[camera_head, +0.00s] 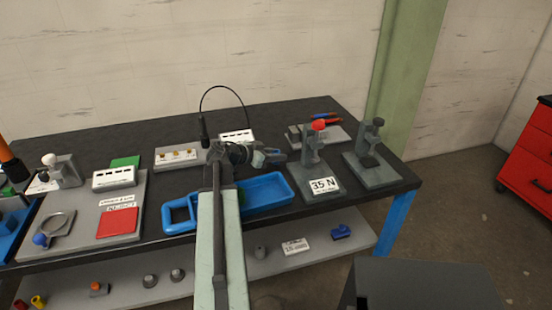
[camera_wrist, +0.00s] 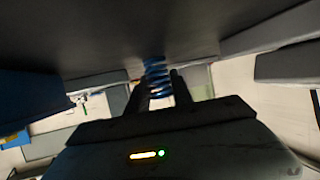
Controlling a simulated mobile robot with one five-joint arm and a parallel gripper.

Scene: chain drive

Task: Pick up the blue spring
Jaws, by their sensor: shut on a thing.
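A blue spring (camera_wrist: 157,78) with visible coils shows in the wrist view between the two dark fingers of my gripper (camera_wrist: 160,88). The fingers are shut on it, one on each side. In the head view my gripper (camera_head: 248,155) is over the dark bench, just behind the blue tray. My arm reaches up to it from the front. I cannot clearly make out the spring in the head view, as it is too small and partly hidden there.
The blue tray (camera_head: 284,189) lies in front of my gripper. A white-topped block (camera_head: 180,153) sits left. A dark bench (camera_head: 130,137) extends behind.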

